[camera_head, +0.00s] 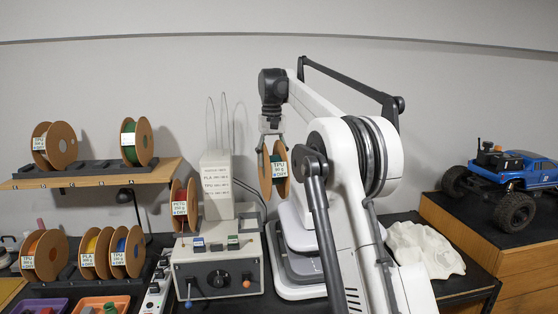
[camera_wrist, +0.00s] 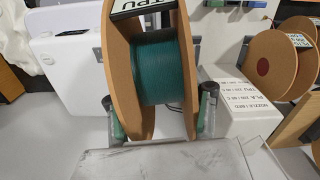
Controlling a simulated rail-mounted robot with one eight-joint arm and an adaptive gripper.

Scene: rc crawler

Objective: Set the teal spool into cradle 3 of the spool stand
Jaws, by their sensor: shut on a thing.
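The teal spool (camera_head: 266,175) has tan cardboard flanges and a TPU label, and hangs below my gripper (camera_head: 271,146) in the head view. In the wrist view its teal winding (camera_wrist: 164,72) shows between the two flanges. My gripper (camera_wrist: 160,115) is shut on it, one finger at each flange. The spool stand (camera_head: 92,172) is a dark rack on the wooden shelf at the left. It holds a spool (camera_head: 60,147) at its left end and a green spool (camera_head: 141,140) near its right end, with empty room between. The cradle numbers are too small to read.
A grey control box (camera_head: 217,267) and a white tower (camera_head: 216,190) stand below and left of the held spool. A PETG spool (camera_head: 179,208) stands beside the tower. Several spools sit under the shelf (camera_head: 165,174). A blue truck (camera_head: 505,178) is at the right.

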